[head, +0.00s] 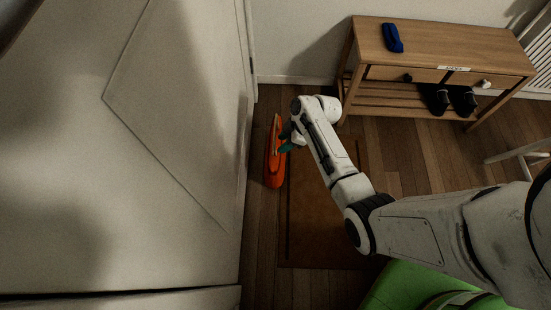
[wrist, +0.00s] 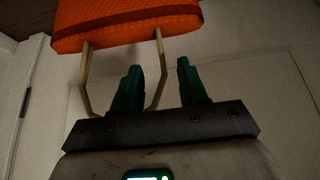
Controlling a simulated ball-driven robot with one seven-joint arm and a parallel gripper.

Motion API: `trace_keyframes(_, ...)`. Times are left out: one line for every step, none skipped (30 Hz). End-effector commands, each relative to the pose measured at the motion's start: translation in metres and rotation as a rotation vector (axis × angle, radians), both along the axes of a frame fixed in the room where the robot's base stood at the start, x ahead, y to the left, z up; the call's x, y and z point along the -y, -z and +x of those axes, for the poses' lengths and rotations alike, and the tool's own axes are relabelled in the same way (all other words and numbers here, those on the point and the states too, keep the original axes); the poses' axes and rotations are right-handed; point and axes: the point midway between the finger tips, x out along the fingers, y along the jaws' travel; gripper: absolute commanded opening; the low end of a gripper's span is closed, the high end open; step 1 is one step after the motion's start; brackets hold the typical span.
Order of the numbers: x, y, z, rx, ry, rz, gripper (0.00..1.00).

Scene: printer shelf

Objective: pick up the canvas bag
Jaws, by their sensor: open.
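The canvas bag (head: 274,160) is bright orange and narrow from above. It is on the wooden floor between the large pale panel and the brown mat. In the wrist view the bag's orange body (wrist: 125,22) fills the top, with tan handles coming off it towards my gripper. My gripper (wrist: 159,65) has teal fingers, spread apart. One handle strand shows between the fingers and the other lies left of the left finger; their depth is hard to tell. In the head view my gripper (head: 289,145) is at the bag's right side. The handles are partly hidden there.
A brown mat (head: 310,235) lies right of the bag. A wooden bench (head: 440,45) with drawers holds a blue item (head: 392,38) on top and black shoes (head: 450,99) below. The pale panel (head: 150,150) stands close on the left. A white chair (head: 515,155) is at the right.

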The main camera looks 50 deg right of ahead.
Motion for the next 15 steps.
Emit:
trace_keyframes(-0.001, 0.003, 0.001, 0.000, -0.001, 0.000, 0.43)
trace_keyframes(-0.002, 0.005, 0.001, 0.000, -0.001, 0.000, 0.43)
trace_keyframes(-0.003, 0.008, 0.002, 0.000, -0.001, 0.000, 0.43)
trace_keyframes(-0.004, 0.011, 0.003, 0.000, -0.001, 0.000, 0.43)
trace_keyframes(-0.005, 0.015, 0.004, 0.000, -0.001, 0.000, 0.43)
trace_keyframes(-0.007, 0.021, 0.006, -0.001, -0.002, 0.001, 0.43)
trace_keyframes(-0.009, 0.025, 0.007, -0.002, -0.002, 0.000, 0.43)
trace_keyframes(-0.010, 0.030, 0.009, -0.002, -0.003, 0.001, 0.43)
trace_keyframes(-0.012, 0.035, 0.011, -0.002, -0.002, 0.000, 0.43)
trace_keyframes(-0.014, 0.038, 0.013, -0.002, -0.002, 0.000, 0.43)
trace_keyframes(-0.015, 0.041, 0.015, -0.002, -0.001, 0.001, 0.43)
trace_keyframes(-0.016, 0.044, 0.016, -0.001, 0.000, 0.001, 0.43)
trace_keyframes(-0.016, 0.045, 0.018, -0.001, 0.000, 0.001, 0.43)
trace_keyframes(-0.017, 0.046, 0.018, 0.000, 0.000, 0.000, 0.43)
trace_keyframes(-0.017, 0.046, 0.019, 0.000, 0.000, 0.000, 0.43)
